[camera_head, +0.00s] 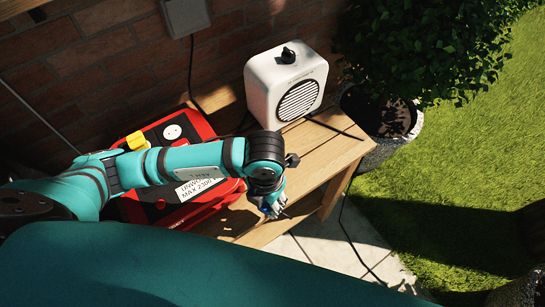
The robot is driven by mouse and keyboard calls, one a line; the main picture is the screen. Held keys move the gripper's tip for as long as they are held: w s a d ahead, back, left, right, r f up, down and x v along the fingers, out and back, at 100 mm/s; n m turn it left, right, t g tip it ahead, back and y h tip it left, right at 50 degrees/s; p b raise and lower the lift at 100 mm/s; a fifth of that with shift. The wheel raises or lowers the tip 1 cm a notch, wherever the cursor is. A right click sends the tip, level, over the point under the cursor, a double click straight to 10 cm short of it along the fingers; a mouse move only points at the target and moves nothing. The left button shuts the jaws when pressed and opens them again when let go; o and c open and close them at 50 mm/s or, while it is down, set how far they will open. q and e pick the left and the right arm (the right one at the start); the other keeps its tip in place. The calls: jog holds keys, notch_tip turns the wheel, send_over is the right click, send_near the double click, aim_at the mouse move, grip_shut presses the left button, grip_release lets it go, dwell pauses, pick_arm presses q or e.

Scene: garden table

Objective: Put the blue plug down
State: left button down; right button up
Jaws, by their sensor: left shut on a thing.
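My left gripper (277,211) is at the end of the teal arm that crosses from the left. It points down over the front part of the wooden table and is shut on the blue plug (265,209). Only a small blue part of the plug shows; the gripper hides the rest. I cannot tell whether the plug touches the tabletop. My right gripper is not in view.
A white heater (287,85) stands at the table's (327,148) back right. A potted bush (415,50) is beyond.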

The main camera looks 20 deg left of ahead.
pick_arm(q)
jog(key=w, duration=0.2)
jog(key=w+a+p, duration=0.1)
jog(key=w, duration=0.4)
jog(key=shift+a+f, duration=0.1)
jog(key=shift+a, duration=0.15)
jog(key=w, duration=0.2)
jog(key=w+a+p, duration=0.1)
jog(key=shift+w+f, duration=0.25)
jog(key=shift+w, duration=0.15)
jog(key=shift+w+a+f, duration=0.1)
jog(key=shift+w+f, duration=0.05)
jog(key=shift+w, duration=0.75)
jog(key=shift+w+f, duration=0.1)
jog(key=shift+f, duration=0.05)
notch_tip(320, 180, down, 2)
jog(key=shift+f+p, duration=0.15)
jog(key=shift+p, duration=0.5)
jog(key=shift+f, duration=0.5)
jog(key=shift+f+b, duration=0.6)
jog(key=shift+f, duration=0.05)
jog(key=c, duration=0.8)
grip_release()
jog(key=shift+c, duration=0.2)
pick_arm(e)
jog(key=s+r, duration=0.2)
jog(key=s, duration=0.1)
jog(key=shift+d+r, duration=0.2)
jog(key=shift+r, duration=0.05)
